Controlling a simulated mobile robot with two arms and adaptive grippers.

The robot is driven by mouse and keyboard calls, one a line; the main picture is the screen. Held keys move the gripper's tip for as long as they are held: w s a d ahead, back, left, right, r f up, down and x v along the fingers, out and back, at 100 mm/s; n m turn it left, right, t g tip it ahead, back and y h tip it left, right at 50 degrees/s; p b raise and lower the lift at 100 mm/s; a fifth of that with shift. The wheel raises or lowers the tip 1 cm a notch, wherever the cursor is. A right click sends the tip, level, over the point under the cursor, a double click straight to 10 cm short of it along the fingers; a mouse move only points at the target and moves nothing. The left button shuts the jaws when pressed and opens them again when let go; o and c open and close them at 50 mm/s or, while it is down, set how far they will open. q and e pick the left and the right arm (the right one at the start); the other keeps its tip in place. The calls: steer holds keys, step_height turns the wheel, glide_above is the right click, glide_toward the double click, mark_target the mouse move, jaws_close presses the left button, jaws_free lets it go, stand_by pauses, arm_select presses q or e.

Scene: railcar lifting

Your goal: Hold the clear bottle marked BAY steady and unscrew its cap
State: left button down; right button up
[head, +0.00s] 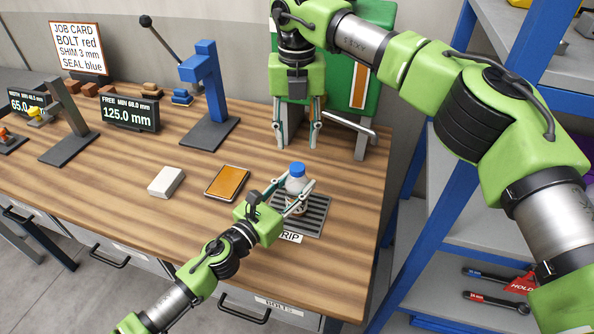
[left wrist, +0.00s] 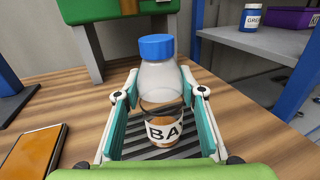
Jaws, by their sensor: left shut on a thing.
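The clear bottle (head: 296,184) stands upright on the dark slatted drip tray (head: 318,227). Its blue cap (head: 297,169) is on its neck. In the left wrist view the bottle (left wrist: 160,80) shows a white label reading "BA", the rest turned out of sight, and brownish contents low down. The blue cap (left wrist: 157,47) is clear of the fingers. My left gripper (head: 293,190) is shut on the bottle's body from the front left, one finger on each side. My right gripper (head: 297,132) points down, open and empty, above and behind the bottle, apart from the cap.
An orange-topped pad (head: 227,183) and a white block (head: 166,181) lie left of the tray. A blue post (head: 207,85) stands back left. Blue shelving (head: 405,160) is right of the table edge.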

mark_target(297, 167)
steer(key=m, duration=0.6)
arm_select(q)
steer(key=shift+f, duration=0.1)
arm_select(e)
steer(key=m, duration=0.6)
steer(key=shift+m, duration=0.4)
steer(key=shift+f, duration=4)
jaws_close()
